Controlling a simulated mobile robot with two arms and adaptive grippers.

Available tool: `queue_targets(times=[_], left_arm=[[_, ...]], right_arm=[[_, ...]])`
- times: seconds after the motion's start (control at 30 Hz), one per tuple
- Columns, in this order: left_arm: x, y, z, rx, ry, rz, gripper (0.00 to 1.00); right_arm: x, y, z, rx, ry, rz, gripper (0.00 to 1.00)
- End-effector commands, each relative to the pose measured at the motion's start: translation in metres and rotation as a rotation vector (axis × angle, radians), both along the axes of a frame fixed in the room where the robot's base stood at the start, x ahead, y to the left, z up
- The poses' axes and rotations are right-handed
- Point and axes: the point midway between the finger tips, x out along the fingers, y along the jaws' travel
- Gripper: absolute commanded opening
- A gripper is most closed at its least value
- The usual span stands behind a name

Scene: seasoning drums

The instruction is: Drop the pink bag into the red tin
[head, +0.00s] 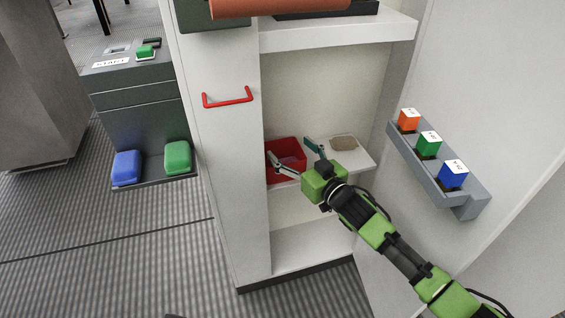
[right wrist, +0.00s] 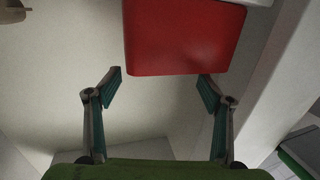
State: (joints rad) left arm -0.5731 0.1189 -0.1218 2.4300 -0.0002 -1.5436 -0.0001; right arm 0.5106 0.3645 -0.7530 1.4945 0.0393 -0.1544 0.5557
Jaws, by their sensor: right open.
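The red tin (head: 270,146) stands on a shelf inside the open cabinet, partly behind my right gripper's finger. In the right wrist view, the tin's red wall (right wrist: 185,38) is just beyond the open fingertips (right wrist: 162,80). My left gripper is not in view.
A beige-brown item (head: 343,142) sits on the shelf right of the tin. A grey door rack (head: 465,203) holds orange, green and blue cubes. A red handle (head: 228,98) is on the white panel at left. The lower shelf (head: 305,245) is bare.

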Motion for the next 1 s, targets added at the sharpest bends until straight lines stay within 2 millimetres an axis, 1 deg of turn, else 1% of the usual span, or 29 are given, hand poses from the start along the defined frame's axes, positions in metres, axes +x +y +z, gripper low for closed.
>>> queue_targets(times=[0.13, 0.27, 0.6, 0.7, 0.83, 1.0], left_arm=[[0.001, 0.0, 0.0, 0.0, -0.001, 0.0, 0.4], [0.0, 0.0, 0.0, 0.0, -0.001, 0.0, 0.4], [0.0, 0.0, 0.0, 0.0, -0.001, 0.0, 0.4], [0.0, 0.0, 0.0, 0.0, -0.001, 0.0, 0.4], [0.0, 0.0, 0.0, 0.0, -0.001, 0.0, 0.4], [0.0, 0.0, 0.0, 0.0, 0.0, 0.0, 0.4]], right_arm=[[-0.006, -0.005, -0.001, -0.001, 0.002, -0.001, 0.73], [-0.02, -0.014, -0.001, 0.0, 0.002, -0.001, 0.73], [-0.077, -0.05, 0.003, -0.002, 0.002, 0.0, 0.73], [-0.089, -0.058, 0.004, -0.001, 0.002, 0.0, 0.73], [-0.097, -0.064, 0.005, 0.0, 0.0, 0.0, 0.73], [-0.101, -0.066, 0.006, 0.0, -0.001, 0.0, 0.73]])
